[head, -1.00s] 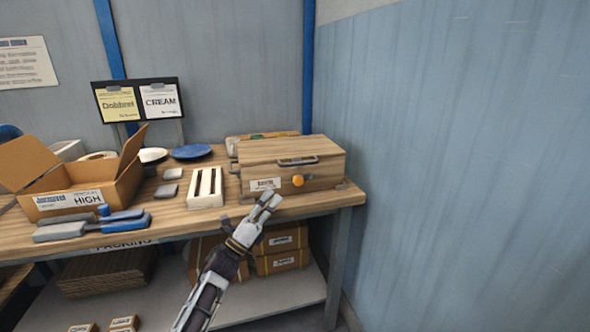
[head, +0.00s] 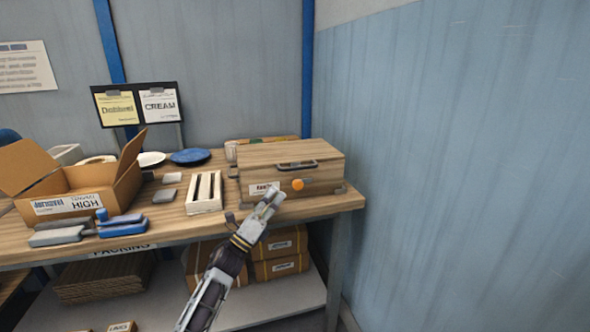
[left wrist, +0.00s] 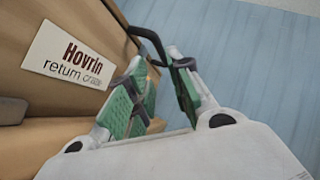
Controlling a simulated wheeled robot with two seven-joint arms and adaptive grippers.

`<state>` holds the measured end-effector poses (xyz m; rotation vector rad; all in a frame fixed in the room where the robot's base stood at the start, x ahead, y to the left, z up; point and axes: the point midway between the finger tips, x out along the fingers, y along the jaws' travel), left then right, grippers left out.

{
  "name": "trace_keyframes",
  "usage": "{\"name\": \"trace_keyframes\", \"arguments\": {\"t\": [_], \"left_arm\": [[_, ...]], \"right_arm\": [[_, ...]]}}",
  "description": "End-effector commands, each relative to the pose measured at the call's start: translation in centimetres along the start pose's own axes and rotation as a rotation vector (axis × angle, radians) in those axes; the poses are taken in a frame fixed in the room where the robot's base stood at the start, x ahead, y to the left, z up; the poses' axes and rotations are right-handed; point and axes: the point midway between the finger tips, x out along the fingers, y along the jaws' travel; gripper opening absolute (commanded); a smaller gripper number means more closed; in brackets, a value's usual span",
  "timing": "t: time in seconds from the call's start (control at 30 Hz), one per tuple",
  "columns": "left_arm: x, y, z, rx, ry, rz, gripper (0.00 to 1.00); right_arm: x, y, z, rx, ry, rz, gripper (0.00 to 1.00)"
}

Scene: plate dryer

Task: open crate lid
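The wooden crate (head: 255,172) stands closed at the right end of the workbench. Its flat lid (head: 275,153) is down, with a dark handle (head: 297,164) at the lid's front edge and an orange knob (head: 297,184) on the front. My left gripper (head: 274,196) is in front of the crate's front face, below the handle. In the left wrist view its green-padded fingers (left wrist: 160,88) are apart with nothing held. The dark handle (left wrist: 148,36) shows beyond the fingertips, beside the crate's printed label (left wrist: 72,55). My right gripper is not in view.
The bench (head: 335,200) ends just right of the crate, near a blue wall. A slatted white wooden tray (head: 204,192), an open cardboard box (head: 120,190) and blue-handled tools (head: 122,222) lie left. A blue plate (head: 190,156) and clipboards (head: 138,104) are behind.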

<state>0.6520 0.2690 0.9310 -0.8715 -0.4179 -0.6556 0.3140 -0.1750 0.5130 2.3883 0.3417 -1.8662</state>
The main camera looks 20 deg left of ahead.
Motion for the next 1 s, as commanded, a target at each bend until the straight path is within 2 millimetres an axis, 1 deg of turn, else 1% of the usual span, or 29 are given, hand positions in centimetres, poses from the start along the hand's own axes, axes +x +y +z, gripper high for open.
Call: {"name": "trace_keyframes", "arguments": {"t": [0.1, 1.0], "left_arm": [[1.2, -0.1, 0.0, 0.0, 0.0, -0.002, 0.21], [9.1, 0.0, 0.0, -0.001, 0.0, -0.001, 0.21]], "right_arm": [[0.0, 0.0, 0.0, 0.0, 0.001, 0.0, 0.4], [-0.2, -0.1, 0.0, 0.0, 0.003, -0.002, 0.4]]}}
